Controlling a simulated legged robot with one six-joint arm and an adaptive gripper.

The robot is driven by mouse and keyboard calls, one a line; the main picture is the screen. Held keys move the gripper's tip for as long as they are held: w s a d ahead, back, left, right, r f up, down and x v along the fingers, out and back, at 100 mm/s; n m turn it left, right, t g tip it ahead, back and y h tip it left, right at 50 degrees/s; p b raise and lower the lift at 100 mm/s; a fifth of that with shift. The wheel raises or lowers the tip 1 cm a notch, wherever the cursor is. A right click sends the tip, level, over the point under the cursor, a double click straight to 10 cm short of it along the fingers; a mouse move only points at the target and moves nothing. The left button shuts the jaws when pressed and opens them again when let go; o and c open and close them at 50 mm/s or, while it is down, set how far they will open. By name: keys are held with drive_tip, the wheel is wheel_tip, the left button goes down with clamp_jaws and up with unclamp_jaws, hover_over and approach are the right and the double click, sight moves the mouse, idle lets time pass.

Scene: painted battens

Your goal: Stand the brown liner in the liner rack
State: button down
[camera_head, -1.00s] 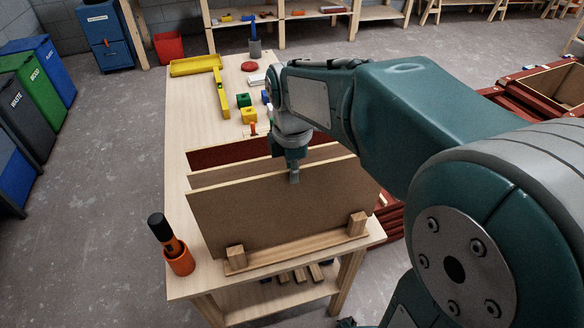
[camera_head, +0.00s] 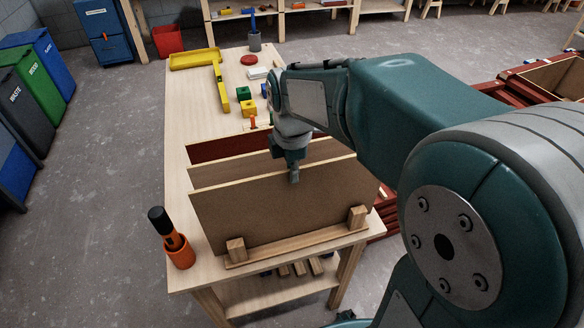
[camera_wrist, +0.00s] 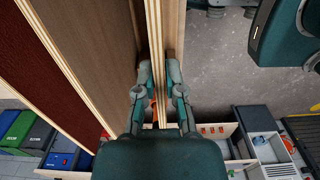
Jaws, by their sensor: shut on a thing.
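The brown liner (camera_head: 275,215) is a wide, thin panel standing upright at the front end of the workbench. My gripper (camera_head: 293,176) is shut on its top edge near the middle. The wrist view shows my gripper (camera_wrist: 159,75) with one finger on each side of the liner's pale edge (camera_wrist: 154,40). The liner rack (camera_head: 300,243) is a wooden rail with two blocks in front of the liner's lower edge. That lower edge is hidden behind the rail, so I cannot tell whether it is fully seated.
Behind it stand a lighter brown panel (camera_head: 205,177) and a dark red panel (camera_head: 215,150). An orange cup with a black-handled tool (camera_head: 180,252) stands at the bench's front left corner. Coloured blocks (camera_head: 247,105) and a yellow tray (camera_head: 195,60) lie farther back.

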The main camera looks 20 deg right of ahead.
drive_tip(key=shift+f, duration=0.25)
drive_tip(key=c, duration=0.7)
unclamp_jaws()
drive_tip(key=shift+o, duration=0.2)
wheel_tip(320, 180, up, 12)
drive_tip(key=shift+a+f, duration=0.1)
drive_tip(key=s+f+m+t, duration=0.2)
drive_tip(key=s+f+m, duration=0.1)
drive_tip(key=s+m, duration=0.4)
drive_tip(key=s+d+f+m+t, duration=0.1)
drive_tip(key=s+f+m+t, duration=0.2)
drive_tip(key=s+m, duration=0.4)
drive_tip(key=m, duration=0.4)
drive_tip(key=shift+d+t, duration=0.15)
drive_tip(key=shift+t, duration=0.15)
